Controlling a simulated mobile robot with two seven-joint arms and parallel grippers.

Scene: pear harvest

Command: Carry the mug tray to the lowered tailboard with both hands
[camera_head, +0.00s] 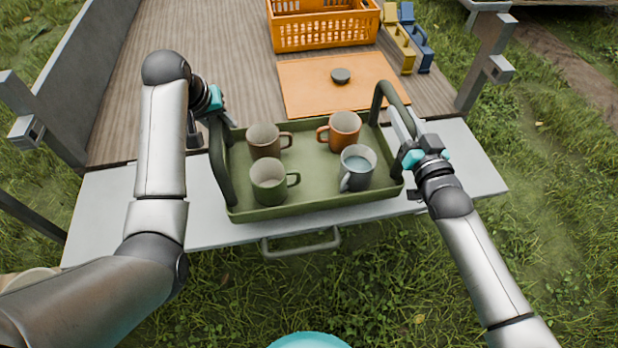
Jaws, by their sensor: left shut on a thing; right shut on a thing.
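The green mug tray (320,211) is over the pale grey lowered tailboard (463,165), roughly level. I cannot tell whether it rests on the board or hangs just above it. It carries a brown mug (264,142), an orange mug (345,130), a green mug (268,183) and a grey-blue mug (357,168), all upright. My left gripper (218,112) is shut on the tray's left handle, its fingers partly hidden. My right gripper (408,140) is shut on the tray's right handle.
Behind the tray, on the wooden truck bed (215,45), lie an orange board (310,84) with a small dark bowl (341,76), an orange crate (325,32), and yellow (400,48) and blue (419,48) holders. Posts flank the tailboard. The bed's left part is clear.

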